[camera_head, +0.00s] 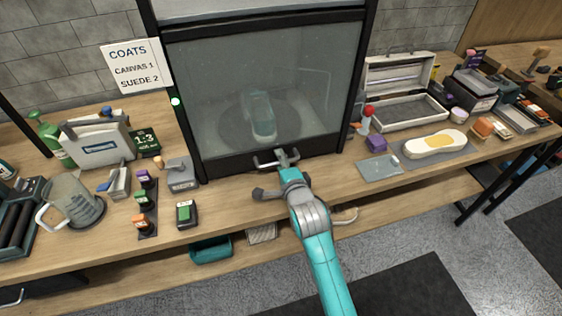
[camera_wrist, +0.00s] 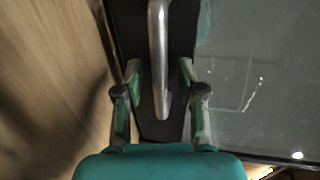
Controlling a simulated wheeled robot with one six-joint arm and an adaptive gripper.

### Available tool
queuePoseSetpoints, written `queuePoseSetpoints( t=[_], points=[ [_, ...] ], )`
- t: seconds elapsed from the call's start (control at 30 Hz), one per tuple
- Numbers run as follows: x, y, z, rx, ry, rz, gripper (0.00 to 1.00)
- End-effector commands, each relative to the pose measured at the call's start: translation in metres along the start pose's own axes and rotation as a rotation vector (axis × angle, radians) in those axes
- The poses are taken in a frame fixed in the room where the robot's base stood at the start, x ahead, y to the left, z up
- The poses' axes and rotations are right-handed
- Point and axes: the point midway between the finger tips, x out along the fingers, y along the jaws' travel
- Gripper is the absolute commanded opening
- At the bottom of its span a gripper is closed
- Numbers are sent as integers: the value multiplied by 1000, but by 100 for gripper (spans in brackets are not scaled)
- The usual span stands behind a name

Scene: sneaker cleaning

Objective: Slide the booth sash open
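The booth sash (camera_head: 225,75) is a clear pane in a dark frame, and it is down, with its bottom rail near the bench top. A metal bar handle (camera_head: 264,163) is on the bottom rail. My gripper (camera_head: 283,155) is in front of the rail at the handle. In the wrist view, the handle (camera_wrist: 158,55) runs between the two spread fingers of my gripper (camera_wrist: 160,72), with a gap on each side. The gripper is open. A shoe (camera_head: 261,115) on a round dark turntable shows dimly behind the pane.
On the left of the bench (camera_head: 250,208) stand a clear jug (camera_head: 72,200), a grey block with a handle (camera_head: 181,175) and small bottles.

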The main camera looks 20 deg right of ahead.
Motion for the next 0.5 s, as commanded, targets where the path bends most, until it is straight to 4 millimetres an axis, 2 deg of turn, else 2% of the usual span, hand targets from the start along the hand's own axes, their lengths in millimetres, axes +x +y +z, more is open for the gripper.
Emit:
queuePoseSetpoints(
  t=[0.03, 0.2, 0.5],
  points=[
    [0, 0, 0, 0, 0, 0, 39],
    [0, 0, 0, 0, 0, 0, 0],
    [0, -1, 0, 0, 0, 0, 0]
  ],
)
